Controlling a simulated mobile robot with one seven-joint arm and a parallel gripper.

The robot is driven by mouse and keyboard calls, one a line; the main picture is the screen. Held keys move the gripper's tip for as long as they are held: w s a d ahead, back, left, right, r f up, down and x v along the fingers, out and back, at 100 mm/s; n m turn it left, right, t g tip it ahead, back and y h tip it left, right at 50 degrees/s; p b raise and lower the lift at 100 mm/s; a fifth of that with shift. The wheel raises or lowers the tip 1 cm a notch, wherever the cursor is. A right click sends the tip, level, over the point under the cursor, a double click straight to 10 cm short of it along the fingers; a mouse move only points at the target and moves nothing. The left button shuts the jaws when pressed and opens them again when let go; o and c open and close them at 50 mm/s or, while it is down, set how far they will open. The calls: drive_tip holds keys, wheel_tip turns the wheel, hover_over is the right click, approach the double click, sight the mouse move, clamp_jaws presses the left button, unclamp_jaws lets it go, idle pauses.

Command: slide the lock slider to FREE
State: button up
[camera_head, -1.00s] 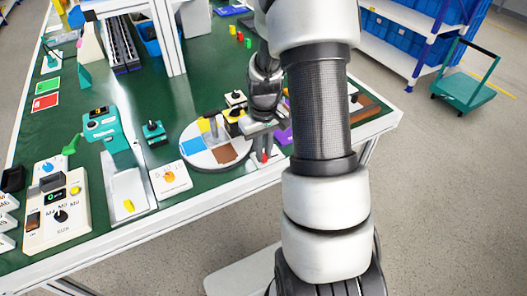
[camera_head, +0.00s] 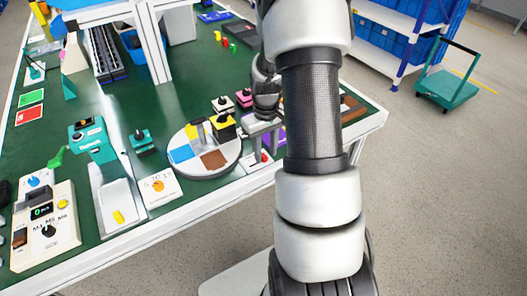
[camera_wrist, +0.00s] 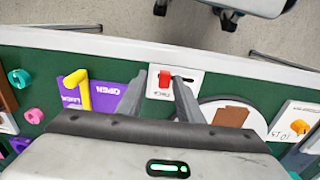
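The lock slider is a red block (camera_wrist: 165,79) on a white plate (camera_wrist: 178,86) with a dark slot to its right in the wrist view. The plate carries small lettering, too small to read surely. My gripper (camera_wrist: 159,88) is open and empty, with one finger on each side of the red block in the wrist view. I cannot tell whether a finger touches the slider.
A round white board with coloured patches (camera_head: 205,169) stands left of the plate. A purple panel with a yellow handle (camera_wrist: 84,92) lies on the other side. A white dial plate (camera_head: 158,190) is further left. The table's front edge (camera_wrist: 240,70) is close to the plate.

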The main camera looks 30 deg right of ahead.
sight(265, 155)
drive_tip(key=shift+a, duration=0.15)
wheel_tip(265, 155, up, 17)
drive_tip(key=p, duration=0.2)
drive_tip(key=shift+r+p, duration=0.2)
drive_tip(key=shift+p, duration=0.15)
drive_tip(key=shift+r, duration=0.1)
idle(0.3)
drive_tip(key=s+a+r+t, duration=0.6)
drive_tip(key=s+a+r, duration=0.7)
drive_tip(key=s+a, duration=0.45)
wheel_tip(265, 155, up, 12)
drive_tip(key=p, duration=1.2)
drive_tip(key=shift+d, duration=0.2)
